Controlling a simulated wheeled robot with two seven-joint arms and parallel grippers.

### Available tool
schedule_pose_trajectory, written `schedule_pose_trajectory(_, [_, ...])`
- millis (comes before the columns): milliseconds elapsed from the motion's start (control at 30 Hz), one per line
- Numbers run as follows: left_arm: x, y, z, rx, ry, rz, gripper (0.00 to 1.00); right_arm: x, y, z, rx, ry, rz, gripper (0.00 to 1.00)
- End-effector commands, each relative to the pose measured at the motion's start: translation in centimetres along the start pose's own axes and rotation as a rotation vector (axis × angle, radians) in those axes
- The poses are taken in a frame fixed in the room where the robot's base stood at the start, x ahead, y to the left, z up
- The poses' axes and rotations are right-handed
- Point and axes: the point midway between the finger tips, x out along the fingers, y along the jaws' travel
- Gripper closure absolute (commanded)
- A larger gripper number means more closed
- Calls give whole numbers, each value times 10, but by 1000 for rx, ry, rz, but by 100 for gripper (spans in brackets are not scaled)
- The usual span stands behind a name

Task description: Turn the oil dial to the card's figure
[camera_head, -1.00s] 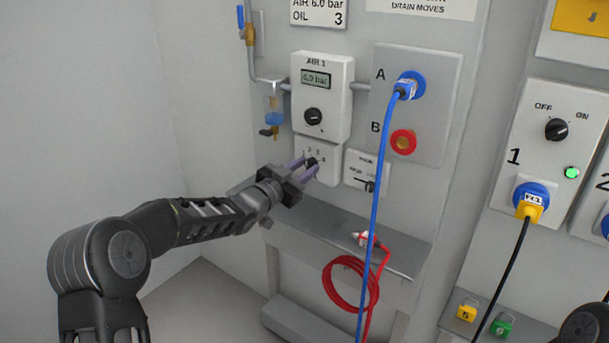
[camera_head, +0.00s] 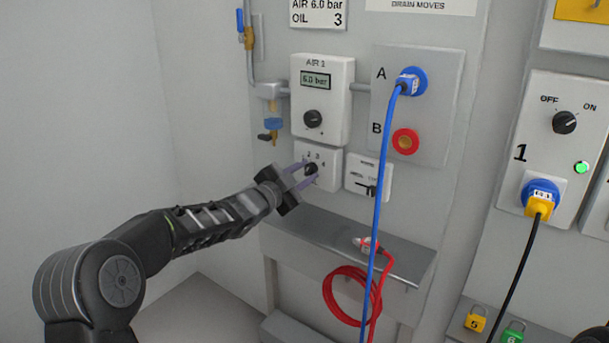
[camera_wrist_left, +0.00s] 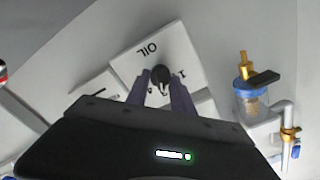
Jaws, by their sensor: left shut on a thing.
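The oil dial's small white box (camera_head: 330,185) is on the wall panel under the AIR 1 unit. Its dark round knob (camera_head: 311,169) has figures around it, 2, 3 and 4 among them. My left gripper (camera_head: 306,175) reaches in from the left, its two purple fingers shut on the knob. The left wrist view shows the fingers (camera_wrist_left: 160,92) on either side of the knob (camera_wrist_left: 160,74), beside the word OIL. Where the knob points is too small to tell. The card (camera_head: 318,14) reads AIR 6.0 bar, OIL 3.
The AIR 1 unit (camera_head: 322,100) reads 6.0 bar. A blue hose (camera_head: 382,200) hangs from socket A. A grey shelf (camera_head: 335,245) with a red coiled hose (camera_head: 345,295) lies below.

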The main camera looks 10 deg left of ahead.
Motion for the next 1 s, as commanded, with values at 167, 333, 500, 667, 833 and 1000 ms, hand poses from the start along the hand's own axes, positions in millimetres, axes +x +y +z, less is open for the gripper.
schedule_pose_trajectory(167, [0, 0, 1, -1, -2, 1, 100, 0, 0, 0, 0, 0, 0, 58])
schedule_pose_trajectory(333, [0, 0, 1, -2, -1, 1, 59, 0, 0, 0, 0, 0, 0, 58])
schedule_pose_trajectory(500, [0, 0, 0, -2, -1, 0, 50, 0, 0, 0, 0, 0, 0, 58])
schedule_pose_trajectory(667, [0, 0, 0, -2, -1, 0, 50, 0, 0, 0, 0, 0, 0, 58])
schedule_pose_trajectory(833, [-8, 0, 0, -2, -1, 0, 50, 0, 0, 0, 0, 0, 0, 58])
schedule_pose_trajectory(1000, [-32, -1, 0, -2, -2, -1, 50, -1, 0, 0, 0, 0, 0, 58])
